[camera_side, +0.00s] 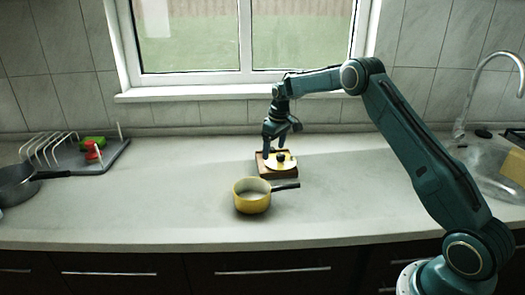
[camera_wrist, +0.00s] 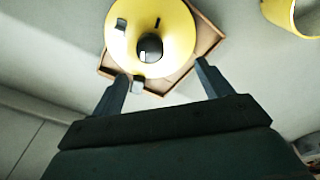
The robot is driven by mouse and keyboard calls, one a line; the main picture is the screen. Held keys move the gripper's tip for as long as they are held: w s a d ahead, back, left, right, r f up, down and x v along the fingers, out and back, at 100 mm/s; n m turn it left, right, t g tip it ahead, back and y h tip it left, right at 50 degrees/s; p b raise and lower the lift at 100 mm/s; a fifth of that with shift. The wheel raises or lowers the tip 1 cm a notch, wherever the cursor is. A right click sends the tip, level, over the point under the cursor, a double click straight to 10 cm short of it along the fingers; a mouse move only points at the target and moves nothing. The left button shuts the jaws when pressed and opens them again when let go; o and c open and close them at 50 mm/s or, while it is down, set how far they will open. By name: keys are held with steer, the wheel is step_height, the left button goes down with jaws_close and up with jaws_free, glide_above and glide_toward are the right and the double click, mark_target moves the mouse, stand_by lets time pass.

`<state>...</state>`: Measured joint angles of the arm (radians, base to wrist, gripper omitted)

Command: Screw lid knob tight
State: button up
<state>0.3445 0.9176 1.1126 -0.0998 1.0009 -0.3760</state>
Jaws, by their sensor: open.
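A yellow lid (camera_side: 282,163) with a black knob (camera_side: 281,157) lies on a square brown wooden board (camera_side: 264,172) on the counter. In the wrist view the lid (camera_wrist: 178,30) shows from above, with the round dark knob (camera_wrist: 150,46) near its middle and small dark and grey pieces around it. My gripper (camera_side: 281,143) points down just above the lid. In the wrist view my gripper (camera_wrist: 166,78) has its two fingers apart, with nothing between the tips. The knob lies beyond the fingertips in that view. Whether the knob is seated tight cannot be seen.
A yellow saucepan (camera_side: 252,203) with a dark handle stands in front of the board. A rack (camera_side: 98,155) with red and green items and a dark pan (camera_side: 16,188) are at the left. A sink (camera_side: 490,170) with a tap is at the right. The counter between is clear.

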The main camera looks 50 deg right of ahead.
steer(key=n, duration=0.4)
steer(key=shift+n+y, duration=0.3)
steer(key=shift+n, duration=0.1)
steer(key=shift+f, duration=0.2)
steer(key=shift+f, duration=0.5)
steer(key=shift+s+f, duration=0.1)
steer(key=shift+f, duration=0.05)
steer(key=shift+a, duration=0.1)
steer(key=c, duration=1.3)
jaws_close()
